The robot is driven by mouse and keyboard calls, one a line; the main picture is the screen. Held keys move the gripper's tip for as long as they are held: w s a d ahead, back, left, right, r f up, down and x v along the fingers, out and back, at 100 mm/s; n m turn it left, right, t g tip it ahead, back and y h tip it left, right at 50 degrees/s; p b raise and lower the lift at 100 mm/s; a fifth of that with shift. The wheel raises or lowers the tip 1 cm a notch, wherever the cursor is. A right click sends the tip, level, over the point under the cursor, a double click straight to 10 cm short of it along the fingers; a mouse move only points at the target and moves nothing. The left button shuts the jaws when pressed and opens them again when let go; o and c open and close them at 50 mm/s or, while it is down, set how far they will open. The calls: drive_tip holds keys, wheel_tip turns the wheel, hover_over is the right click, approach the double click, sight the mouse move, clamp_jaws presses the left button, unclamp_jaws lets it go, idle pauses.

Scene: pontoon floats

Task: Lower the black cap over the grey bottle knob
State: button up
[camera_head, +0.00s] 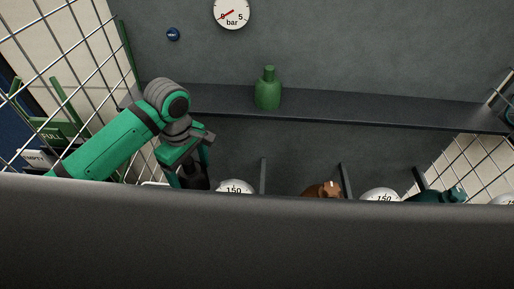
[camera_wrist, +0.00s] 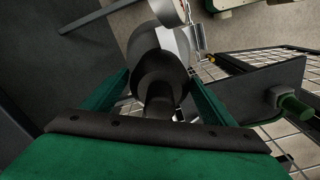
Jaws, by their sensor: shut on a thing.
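My gripper (camera_head: 190,166) is shut on the black cap (camera_head: 194,180), low at the left behind a dark front edge. In the wrist view my gripper (camera_wrist: 160,95) has its two green fingers on either side of the cap (camera_wrist: 160,72). A grey rounded shape (camera_wrist: 148,37) shows just beyond the cap and is partly covered by it. It may be the grey bottle. Its knob is hidden, and I cannot tell whether the cap touches it.
A green bottle (camera_head: 267,92) stands on the dark shelf (camera_head: 340,108). White gauges (camera_head: 235,186) (camera_head: 381,195), a brown bottle top (camera_head: 322,189) and a teal bottle top (camera_head: 437,196) show behind the dark front edge (camera_head: 300,240). Wire mesh (camera_head: 65,60) stands at the left.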

drive_tip(key=shift+f, duration=0.85)
idle(0.5)
drive_tip(key=o, duration=1.3)
drive_tip(key=shift+o, duration=0.2)
